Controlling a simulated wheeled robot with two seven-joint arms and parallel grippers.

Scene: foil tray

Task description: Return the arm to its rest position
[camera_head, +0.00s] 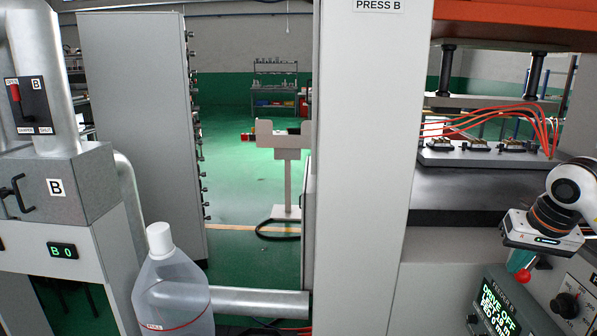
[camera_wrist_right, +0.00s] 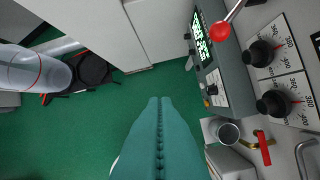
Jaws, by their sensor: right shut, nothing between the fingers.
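My right arm (camera_head: 565,197), white with a dark wrist, comes in at the right edge of the head view. Its right gripper (camera_head: 520,262) points down, with teal fingers, above the green-lettered control box. In the right wrist view the teal fingers (camera_wrist_right: 158,105) are closed together with nothing between them. A red ball knob (camera_head: 522,275) shows just under the fingertips in the head view. In the wrist view this red knob (camera_wrist_right: 220,31) is on a metal lever, apart from the fingers. My left arm and gripper are not in view.
The control box (camera_head: 500,309) reads DRIVE OFF and has black dials (camera_head: 564,305) beside it. The grey PRESS B column (camera_head: 365,150) stands left of my arm. A clear jug (camera_head: 172,295) with a white cap is at lower left. Green floor (camera_wrist_right: 90,125) lies below the gripper.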

